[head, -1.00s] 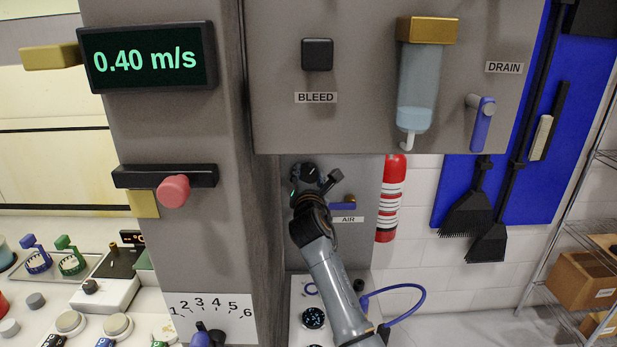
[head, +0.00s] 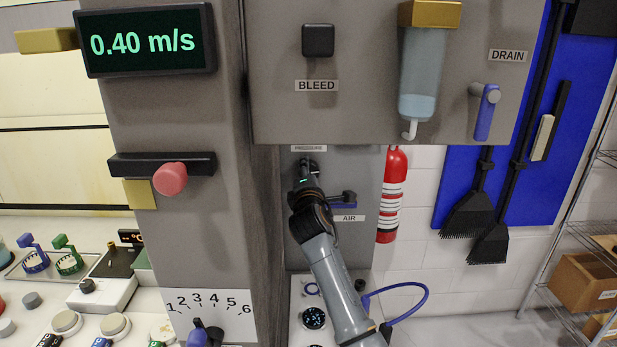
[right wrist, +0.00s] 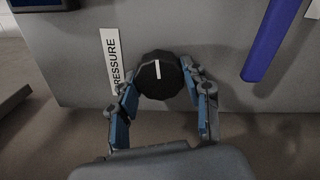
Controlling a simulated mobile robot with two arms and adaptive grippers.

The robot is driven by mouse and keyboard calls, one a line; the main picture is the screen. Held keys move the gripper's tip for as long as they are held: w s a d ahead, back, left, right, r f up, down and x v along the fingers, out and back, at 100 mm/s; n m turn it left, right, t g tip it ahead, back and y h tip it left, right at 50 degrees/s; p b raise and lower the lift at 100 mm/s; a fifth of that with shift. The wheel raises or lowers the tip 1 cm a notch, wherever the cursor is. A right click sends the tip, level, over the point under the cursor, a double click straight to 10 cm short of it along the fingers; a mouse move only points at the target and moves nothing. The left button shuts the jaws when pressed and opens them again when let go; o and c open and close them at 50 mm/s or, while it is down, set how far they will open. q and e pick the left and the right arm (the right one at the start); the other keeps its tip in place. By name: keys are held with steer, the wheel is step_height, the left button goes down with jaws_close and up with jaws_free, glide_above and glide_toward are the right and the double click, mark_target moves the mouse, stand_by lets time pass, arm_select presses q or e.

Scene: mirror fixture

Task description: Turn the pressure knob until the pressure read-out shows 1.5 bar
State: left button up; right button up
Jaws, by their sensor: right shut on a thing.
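The pressure knob (right wrist: 160,75) is dark and faceted, with a white mark line, in the right wrist view. My right gripper (right wrist: 160,92) has one finger on each side of it and is shut on it. In the head view my right gripper (head: 306,172) is at the panel just below the PRESSURE label (head: 308,148) and mostly hides the knob. The label also shows left of the knob in the wrist view (right wrist: 113,62). I see no readable pressure read-out; the large display (head: 146,41) shows 0.40 m/s. My left gripper is not in view.
The cabinet with the BLEED knob (head: 318,40) and DRAIN lever (head: 487,110) overhangs above. A grey column (head: 180,240) stands to the left, and a fire extinguisher (head: 391,195) to the right.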

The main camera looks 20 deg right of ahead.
steer(key=shift+f+m, duration=0.1)
steer(key=shift+m, duration=0.5)
steer(key=o, duration=1.2)
steer(key=shift+c, duration=0.2)
steer(key=v, duration=1.2)
